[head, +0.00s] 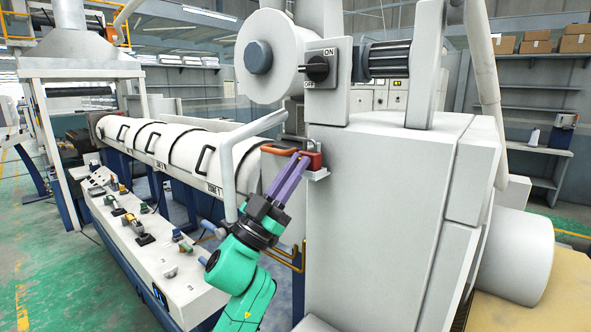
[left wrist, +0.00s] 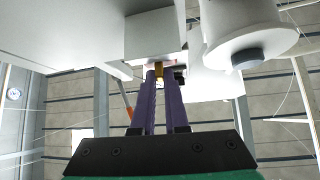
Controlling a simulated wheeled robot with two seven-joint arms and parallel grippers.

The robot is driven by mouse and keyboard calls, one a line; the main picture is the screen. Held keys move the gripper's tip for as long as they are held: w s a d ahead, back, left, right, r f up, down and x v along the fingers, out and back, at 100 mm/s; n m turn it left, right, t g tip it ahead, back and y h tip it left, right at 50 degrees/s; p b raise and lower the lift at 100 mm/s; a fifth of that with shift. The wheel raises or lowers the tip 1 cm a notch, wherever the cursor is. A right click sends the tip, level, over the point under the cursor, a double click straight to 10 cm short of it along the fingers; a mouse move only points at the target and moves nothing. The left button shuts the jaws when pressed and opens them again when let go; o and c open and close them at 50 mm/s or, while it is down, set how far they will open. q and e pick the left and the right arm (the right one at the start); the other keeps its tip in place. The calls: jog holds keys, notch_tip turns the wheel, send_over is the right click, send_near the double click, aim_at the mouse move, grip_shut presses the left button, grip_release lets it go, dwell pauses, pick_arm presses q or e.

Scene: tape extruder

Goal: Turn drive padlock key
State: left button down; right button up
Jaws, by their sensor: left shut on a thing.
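A red padlock (head: 313,159) sits on a small light bracket at the left edge of the white machine housing. My left gripper (head: 302,160) reaches up to it from below with its purple fingers, tips close against the padlock. In the left wrist view the purple fingers (left wrist: 159,78) are shut on a small brass-coloured key (left wrist: 158,70) at their tips. The fingers hide most of the key in the head view. I cannot tell how far the key is turned. My right gripper is not in view.
An orange handle (head: 278,150) is just left of the padlock. A thick white bent pipe (head: 228,165) rises beside my left arm. An ON/OFF rotary switch (head: 317,68) is above on the housing (head: 385,210). A control panel (head: 150,245) with knobs lies left.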

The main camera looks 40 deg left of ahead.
pick_arm(q)
jog(key=m+g+h, duration=0.3)
jog(key=m, duration=0.3)
jog(key=m+g+h, duration=0.3)
jog(key=m+g, duration=0.1)
jog(key=m, duration=0.2)
jog(key=m+g+h+p, duration=0.1)
jog(key=m+g+h, duration=0.3)
jog(key=m, duration=0.3)
jog(key=shift+a+r, duration=0.25)
jog(key=shift+a, duration=0.1)
jog(key=c, duration=0.9)
grip_release()
jog(key=shift+f, duration=0.1)
jog(key=shift+d, duration=0.1)
